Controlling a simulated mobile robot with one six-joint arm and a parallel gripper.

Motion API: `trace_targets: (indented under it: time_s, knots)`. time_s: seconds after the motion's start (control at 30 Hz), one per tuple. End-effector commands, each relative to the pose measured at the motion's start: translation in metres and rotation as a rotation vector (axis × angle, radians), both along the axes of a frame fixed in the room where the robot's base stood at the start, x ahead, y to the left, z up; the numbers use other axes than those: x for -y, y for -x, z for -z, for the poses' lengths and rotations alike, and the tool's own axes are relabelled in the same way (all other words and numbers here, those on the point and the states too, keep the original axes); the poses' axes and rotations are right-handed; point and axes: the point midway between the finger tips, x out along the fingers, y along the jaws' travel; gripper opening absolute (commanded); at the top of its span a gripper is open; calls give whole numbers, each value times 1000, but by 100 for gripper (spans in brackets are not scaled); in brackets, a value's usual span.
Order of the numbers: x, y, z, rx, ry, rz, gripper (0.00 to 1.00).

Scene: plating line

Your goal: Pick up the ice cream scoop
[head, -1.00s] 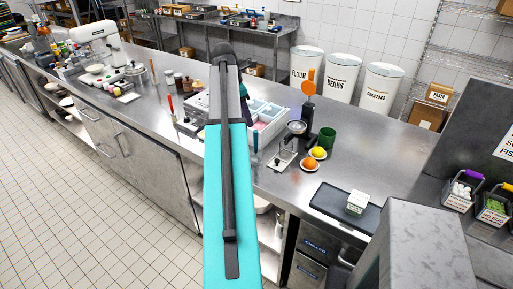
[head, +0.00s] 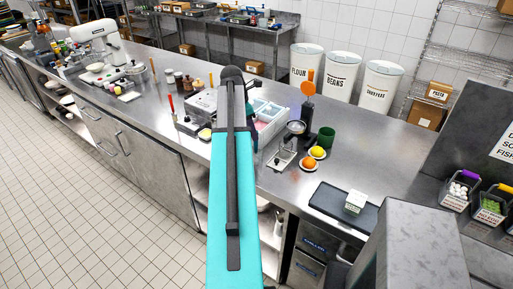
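I cannot make out the ice cream scoop for sure. Several small utensils stand along the steel counter (head: 165,125), too small to tell apart. My teal and grey arm crosses the middle of the head view and covers part of the counter. My gripper is not visible, so whether it is open or shut does not show.
Beyond my arm are a pale compartment tray (head: 268,118), a green cup (head: 326,137), a lemon (head: 318,152) and an orange (head: 309,164). A dark tray (head: 330,200) holds a white box (head: 355,201). Handled baskets (head: 489,208) stand at right.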

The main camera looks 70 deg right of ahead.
Motion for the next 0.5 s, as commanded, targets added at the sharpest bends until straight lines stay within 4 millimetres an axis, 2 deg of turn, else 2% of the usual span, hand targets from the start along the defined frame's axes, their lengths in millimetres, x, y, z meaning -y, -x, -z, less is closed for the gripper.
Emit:
trace_targets:
  time_s: [0.27,0.5]
  knots:
    - [0,1,1,-1,-1,0,40]
    - [1,8,13,-1,-2,1,40]
